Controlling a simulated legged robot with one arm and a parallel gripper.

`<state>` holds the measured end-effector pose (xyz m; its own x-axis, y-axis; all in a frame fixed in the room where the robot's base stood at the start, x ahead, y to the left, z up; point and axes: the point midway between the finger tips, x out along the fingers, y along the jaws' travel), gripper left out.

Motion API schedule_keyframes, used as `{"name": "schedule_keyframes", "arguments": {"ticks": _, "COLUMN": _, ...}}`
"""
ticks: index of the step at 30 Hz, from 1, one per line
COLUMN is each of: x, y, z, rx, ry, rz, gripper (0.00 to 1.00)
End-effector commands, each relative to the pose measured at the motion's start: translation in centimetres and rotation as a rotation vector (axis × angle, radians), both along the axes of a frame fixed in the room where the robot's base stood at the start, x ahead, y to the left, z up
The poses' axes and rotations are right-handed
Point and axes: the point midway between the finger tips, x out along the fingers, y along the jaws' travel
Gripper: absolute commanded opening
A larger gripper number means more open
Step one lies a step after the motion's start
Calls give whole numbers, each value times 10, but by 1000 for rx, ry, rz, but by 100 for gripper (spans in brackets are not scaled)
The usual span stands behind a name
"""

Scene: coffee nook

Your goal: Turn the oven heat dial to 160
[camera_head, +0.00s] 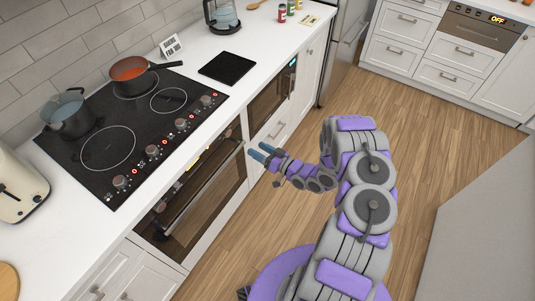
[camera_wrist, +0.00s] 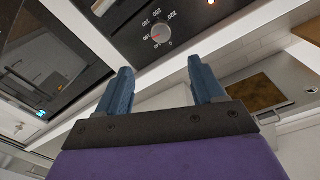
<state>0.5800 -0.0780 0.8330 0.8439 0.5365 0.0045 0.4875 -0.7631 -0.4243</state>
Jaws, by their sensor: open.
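In the wrist view a round grey dial (camera_wrist: 160,33) sits on a black panel. Numbers, apparently 220, 200, 180 and 160, run around it. Its pointer setting is too small to read. My gripper (camera_wrist: 159,66) is open and empty, with the dial beyond and between its two blue fingers, apart from them. In the head view my gripper (camera_head: 261,152) is in front of the counter edge, to the right of the oven (camera_head: 190,200) and the cooktop. Several grey dials line the cooktop's front edge, including one at its right end (camera_head: 206,100); I cannot tell which is the wrist-view one.
The black cooktop (camera_head: 130,125) bears a grey pot (camera_head: 68,116) and an orange-filled pan (camera_head: 130,70). A toaster (camera_head: 18,190) stands at left. An appliance at back right has an OFF display (camera_head: 497,19). The wooden floor (camera_head: 420,130) is clear.

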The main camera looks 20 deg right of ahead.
Motion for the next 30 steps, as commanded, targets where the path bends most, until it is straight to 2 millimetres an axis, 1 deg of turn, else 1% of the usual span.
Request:
{"name": "schedule_keyframes", "arguments": {"ticks": 1, "x": -7, "y": -6, "z": 0, "rx": 1, "ry": 1, "rz": -3, "gripper": 68}}
{"name": "schedule_keyframes", "arguments": {"ticks": 3, "x": -15, "y": -11, "z": 0, "rx": 0, "ry": 1, "rz": -4, "gripper": 68}}
{"name": "schedule_keyframes", "arguments": {"ticks": 6, "x": -23, "y": -16, "z": 0, "rx": -1, "ry": 0, "rz": -2, "gripper": 68}}
{"name": "schedule_keyframes", "arguments": {"ticks": 10, "x": -29, "y": -20, "z": 0, "rx": -1, "ry": 0, "rz": -2, "gripper": 68}}
{"name": "schedule_keyframes", "arguments": {"ticks": 30, "x": -29, "y": -21, "z": -1, "rx": -17, "ry": 7, "rz": -1, "gripper": 68}}
